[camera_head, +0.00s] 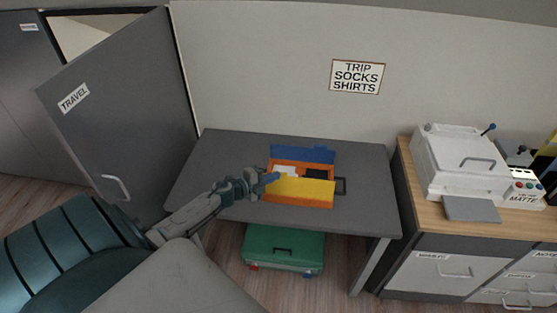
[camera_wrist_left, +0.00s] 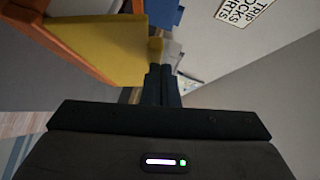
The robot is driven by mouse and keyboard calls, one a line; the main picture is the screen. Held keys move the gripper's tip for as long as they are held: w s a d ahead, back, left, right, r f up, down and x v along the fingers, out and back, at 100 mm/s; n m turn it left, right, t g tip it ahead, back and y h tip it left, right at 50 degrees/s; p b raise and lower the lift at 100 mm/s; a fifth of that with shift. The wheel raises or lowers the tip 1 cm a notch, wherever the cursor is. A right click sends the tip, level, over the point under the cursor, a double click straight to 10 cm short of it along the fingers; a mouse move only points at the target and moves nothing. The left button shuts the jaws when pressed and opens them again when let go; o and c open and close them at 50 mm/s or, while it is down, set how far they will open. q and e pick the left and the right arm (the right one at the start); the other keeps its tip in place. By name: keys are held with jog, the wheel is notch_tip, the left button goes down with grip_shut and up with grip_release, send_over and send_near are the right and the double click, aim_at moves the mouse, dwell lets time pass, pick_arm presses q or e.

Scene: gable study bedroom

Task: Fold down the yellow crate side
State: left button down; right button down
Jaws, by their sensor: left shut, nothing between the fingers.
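An orange crate (camera_head: 284,200) stands on the grey desk, with a raised blue side (camera_head: 302,153) at the back. Its yellow side (camera_head: 308,189) is at the front and slants above the orange front wall; I cannot tell its exact angle. White and dark contents show behind it. My left gripper (camera_head: 271,178) is shut and empty at the left end of the yellow side. In the left wrist view, the closed fingers (camera_wrist_left: 160,72) are close to a small tab on the yellow side (camera_wrist_left: 95,48); contact is unclear. My right gripper is not in view.
The grey desk (camera_head: 225,155) is clear left and right of the crate. A green case (camera_head: 285,247) is under it. A grey door marked TRAVEL (camera_head: 125,120) stands open at left. A white machine (camera_head: 455,160) stands on the wooden counter (camera_head: 420,190) at right.

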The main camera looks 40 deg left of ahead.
pick_arm(q)
jog(key=shift+w+a, duration=0.3)
jog(key=shift+w, duration=0.1)
jog(key=shift+w+a, duration=0.15)
jog(key=shift+w, duration=0.15)
jog(key=shift+w+a+f+b, duration=0.2)
jog(key=shift+w+a+b, duration=0.15)
jog(key=shift+w, duration=0.35)
jog(key=w+a, duration=0.1)
jog(key=w+a+f+n+g, duration=0.1)
jog(key=w, duration=0.1)
jog(key=shift+f, duration=0.2)
jog(key=shift+w+a+f, duration=0.2)
jog(key=shift+w+f, duration=0.1)
jog(key=shift+f, duration=0.25)
jog(key=shift+w+a+f+b, duration=0.25)
jog(key=shift+w+f+b, duration=0.2)
jog(key=shift+f+b, duration=0.2)
jog(key=shift+w+a+f, duration=0.1)
jog(key=shift+w+f, duration=0.05)
jog(key=shift+f, duration=0.05)
jog(key=shift+w+a+f+b, duration=0.1)
jog(key=shift+f+b, duration=0.05)
jog(key=shift+b, duration=0.25)
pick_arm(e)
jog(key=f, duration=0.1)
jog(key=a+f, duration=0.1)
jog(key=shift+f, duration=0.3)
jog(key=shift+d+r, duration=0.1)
